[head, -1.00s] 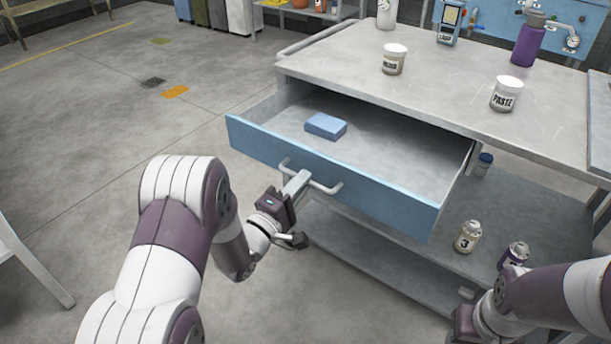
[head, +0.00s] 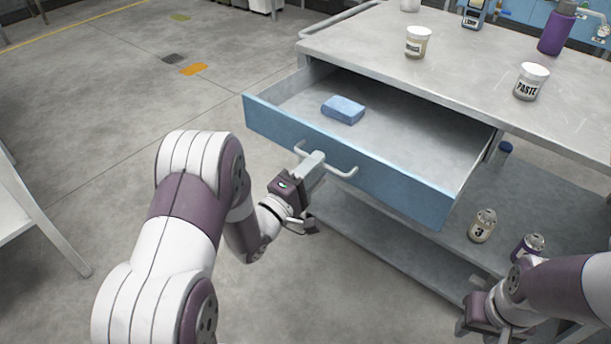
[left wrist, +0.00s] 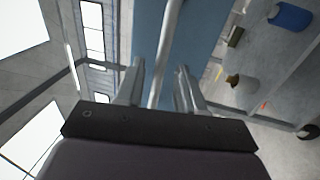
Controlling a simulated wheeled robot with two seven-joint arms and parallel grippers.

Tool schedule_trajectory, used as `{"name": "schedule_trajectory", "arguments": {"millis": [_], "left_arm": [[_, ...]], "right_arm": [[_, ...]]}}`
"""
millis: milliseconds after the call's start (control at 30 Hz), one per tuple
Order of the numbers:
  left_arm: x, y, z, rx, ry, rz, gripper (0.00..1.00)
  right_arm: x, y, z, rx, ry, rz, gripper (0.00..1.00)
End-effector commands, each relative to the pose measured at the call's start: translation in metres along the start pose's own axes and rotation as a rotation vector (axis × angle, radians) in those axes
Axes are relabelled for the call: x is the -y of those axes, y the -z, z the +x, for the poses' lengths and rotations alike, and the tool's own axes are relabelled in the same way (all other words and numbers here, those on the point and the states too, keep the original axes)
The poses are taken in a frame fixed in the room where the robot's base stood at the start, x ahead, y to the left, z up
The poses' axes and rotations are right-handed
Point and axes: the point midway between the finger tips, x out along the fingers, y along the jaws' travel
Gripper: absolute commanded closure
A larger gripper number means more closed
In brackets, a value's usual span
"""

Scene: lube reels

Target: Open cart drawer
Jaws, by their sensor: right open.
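The blue-fronted cart drawer (head: 400,192) stands pulled out of the grey cart, its inside showing. Its pale bar handle (head: 345,176) is on the front. My left gripper (head: 314,163) is at the left part of this handle. A blue block (head: 343,109) lies in the drawer. My right gripper (head: 480,318) is open and empty at the lower right, apart from the drawer.
The cart top (head: 450,70) carries a white-lidded jar (head: 417,42), a PASTE jar (head: 531,81) and a purple bottle (head: 556,32). The lower shelf (head: 550,190) holds several small bottles, one marked 3 (head: 482,226). Floor left of the cart is clear; a pale table (head: 35,225) stands far left.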

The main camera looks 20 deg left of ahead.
Motion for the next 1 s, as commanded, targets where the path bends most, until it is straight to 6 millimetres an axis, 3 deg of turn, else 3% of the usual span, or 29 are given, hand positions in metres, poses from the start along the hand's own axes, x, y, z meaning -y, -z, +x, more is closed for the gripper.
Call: {"name": "schedule_trajectory", "arguments": {"millis": [400,500,667,1000], "left_arm": [[-0.001,0.001,-0.097,-0.007,0.002,-0.004,0.62],[0.0,0.001,-0.113,-0.005,0.002,-0.002,0.62],[0.0,0.0,-0.123,-0.001,0.0,-0.001,0.62],[0.0,-0.001,-0.123,0.0,0.0,-0.001,0.62]], "right_arm": [[0.0,0.001,-0.012,0.0,0.0,0.0,0.57],[0.0,0.002,-0.013,0.0,0.0,0.0,0.57],[0.0,0.002,-0.013,0.0,0.0,0.0,0.57],[0.0,0.002,-0.013,0.0,0.0,0.0,0.57]]}}
